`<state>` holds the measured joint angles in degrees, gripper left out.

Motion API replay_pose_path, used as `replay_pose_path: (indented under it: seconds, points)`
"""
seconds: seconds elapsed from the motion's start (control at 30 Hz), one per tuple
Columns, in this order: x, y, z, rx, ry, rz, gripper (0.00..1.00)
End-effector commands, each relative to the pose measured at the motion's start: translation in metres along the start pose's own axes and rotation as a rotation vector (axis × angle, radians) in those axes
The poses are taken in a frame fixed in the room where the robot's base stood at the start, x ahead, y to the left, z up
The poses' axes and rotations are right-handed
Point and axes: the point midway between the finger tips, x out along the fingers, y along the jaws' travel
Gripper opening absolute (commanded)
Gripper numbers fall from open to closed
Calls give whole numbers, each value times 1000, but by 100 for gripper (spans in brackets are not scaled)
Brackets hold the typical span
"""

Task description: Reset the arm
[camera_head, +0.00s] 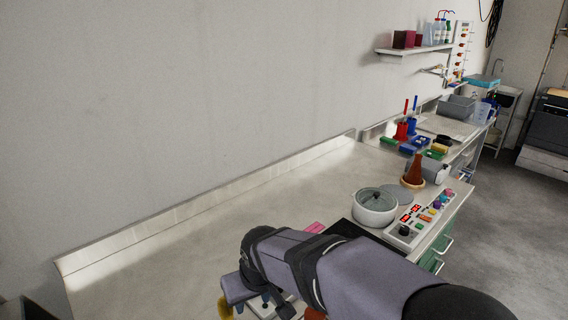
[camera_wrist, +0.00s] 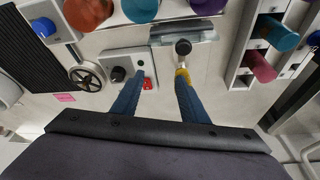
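My arm (camera_head: 350,275) reaches in from the lower right of the head view, over the front of the steel bench. A grey control box (camera_wrist: 128,68) with a black knob and a red switch lies beyond the left finger. A round black knob (camera_wrist: 183,47) is beyond the right finger; a yellow piece (camera_wrist: 183,75) shows at that fingertip, and I cannot tell if they touch. No oven is clearly recognisable.
The bench's left part (camera_head: 170,265) is clear. In the wrist view, a rack with coloured cylinders (camera_wrist: 261,66) is at right and a black ribbed mat (camera_wrist: 38,55) at left.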

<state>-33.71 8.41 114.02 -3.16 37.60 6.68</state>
Motion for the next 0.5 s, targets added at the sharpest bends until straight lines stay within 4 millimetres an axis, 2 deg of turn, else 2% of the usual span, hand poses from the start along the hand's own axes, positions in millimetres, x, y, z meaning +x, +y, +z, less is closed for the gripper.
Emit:
replay_pose_path:
  seconds: [0.03, 0.2, 0.33, 0.5]
  points:
    - [-6, 24, 14, 37, -18, 14, 40]
    - [-17, 89, 80, 154, -94, 49, 40]
    - [-20, 118, 141, 271, -181, 70, 40]
    - [-28, 133, 210, 417, -286, 82, 40]
